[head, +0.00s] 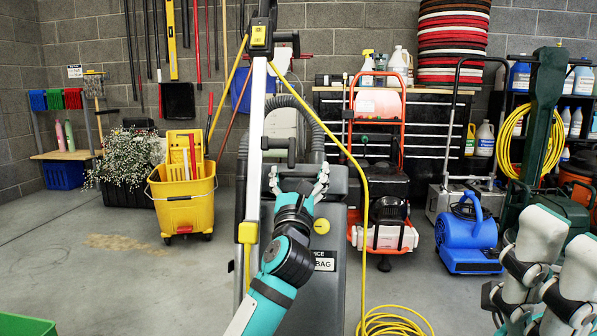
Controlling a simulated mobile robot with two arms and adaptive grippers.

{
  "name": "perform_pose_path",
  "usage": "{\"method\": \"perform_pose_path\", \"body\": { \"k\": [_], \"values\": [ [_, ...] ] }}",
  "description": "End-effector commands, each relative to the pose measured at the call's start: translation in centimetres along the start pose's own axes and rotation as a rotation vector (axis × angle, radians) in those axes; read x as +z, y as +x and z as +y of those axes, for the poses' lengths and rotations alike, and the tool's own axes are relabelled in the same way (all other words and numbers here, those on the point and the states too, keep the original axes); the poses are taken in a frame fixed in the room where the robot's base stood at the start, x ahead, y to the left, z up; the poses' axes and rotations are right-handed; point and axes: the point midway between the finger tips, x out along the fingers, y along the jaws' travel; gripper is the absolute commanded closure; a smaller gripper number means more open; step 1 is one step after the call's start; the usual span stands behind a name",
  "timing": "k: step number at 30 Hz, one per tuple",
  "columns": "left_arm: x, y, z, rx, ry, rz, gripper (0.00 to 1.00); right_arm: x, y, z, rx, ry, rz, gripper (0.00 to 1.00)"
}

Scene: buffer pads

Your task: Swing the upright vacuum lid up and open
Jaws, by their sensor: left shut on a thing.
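The upright vacuum (342,210) stands in the middle, grey-bodied, with a label reading "BAG" low on its front and a tall pole with a yellow cord. My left gripper (298,184) reaches up from below in front of its upper body. Its two pale fingers stand around the upper part and are shut on the vacuum lid (298,175). The fingers and wrist hide part of the lid, and its edges are hard to make out. My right gripper (564,243) shows close up at the lower right, fingers apart, with nothing between them.
A yellow mop bucket (186,200) stands left. An orange-framed machine (378,140) stands just right of the vacuum, and a blue floor blower (467,240) further right. Yellow cord (393,323) coils on the floor in front. Open concrete floor (90,270) lies at left.

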Motion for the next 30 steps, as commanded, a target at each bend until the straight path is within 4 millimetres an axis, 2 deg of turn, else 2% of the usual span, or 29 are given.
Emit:
{"method": "perform_pose_path", "body": {
  "k": [1,12,13,16,25,30],
  "values": [
    [0.6,0.3,-0.3,-0.006,-0.001,-0.003,0.74,0.3,0.1,0.1,0.004,0.002,-0.013,0.39],
    [0.4,0.3,-0.3,-0.008,0.001,-0.006,0.74,0.4,-0.4,0.1,0.009,0.004,-0.022,0.39],
    [0.4,0.3,-0.4,-0.008,0.001,-0.006,0.15,0.4,-0.4,0.1,0.009,0.004,-0.022,0.39],
    [0.4,0.3,-0.3,-0.008,0.001,-0.005,0.03,0.4,-0.4,0.1,0.008,0.004,-0.022,0.39],
    [0.3,0.1,-0.2,-0.004,0.001,-0.003,0.03,0.4,-0.4,0.1,0.009,0.003,-0.019,0.39],
    [0.2,-1.7,-0.2,-0.005,0.000,-0.003,0.03,0.4,-0.4,0.1,0.009,0.003,-0.019,0.39]
  ]
}}
